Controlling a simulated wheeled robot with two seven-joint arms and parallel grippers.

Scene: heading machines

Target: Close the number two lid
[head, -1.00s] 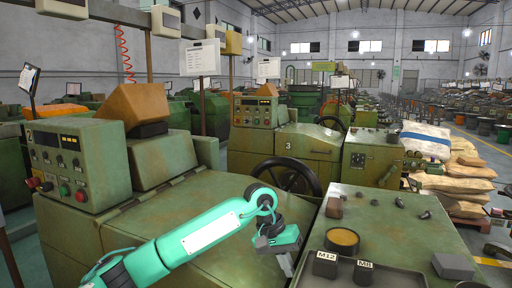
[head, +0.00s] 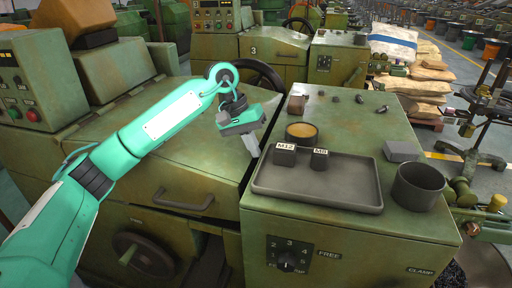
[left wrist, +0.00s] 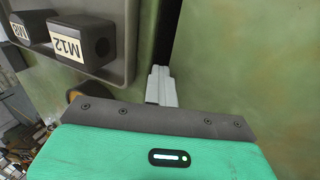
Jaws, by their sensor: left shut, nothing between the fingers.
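The number two machine's green lid (head: 150,150) is a broad sloping panel at the left of the head view. A bar handle (head: 180,202) sits on its front edge. I cannot tell how far the lid stands open. My left arm crosses over the lid and hides part of it. My left gripper (head: 252,146) is shut and empty, pointing down above the lid's right edge, beside the bench with the tray. In the left wrist view the closed pale fingers (left wrist: 160,88) show near a dark gap between green surfaces. My right gripper is not in view.
A grey tray (head: 320,190) with M12 and M8 blocks (head: 285,154) lies on the green bench right of the gripper. A dark cup (head: 418,186), a grey block (head: 402,151) and a round tin (head: 301,132) stand there too. Machine number three (head: 275,48) is behind.

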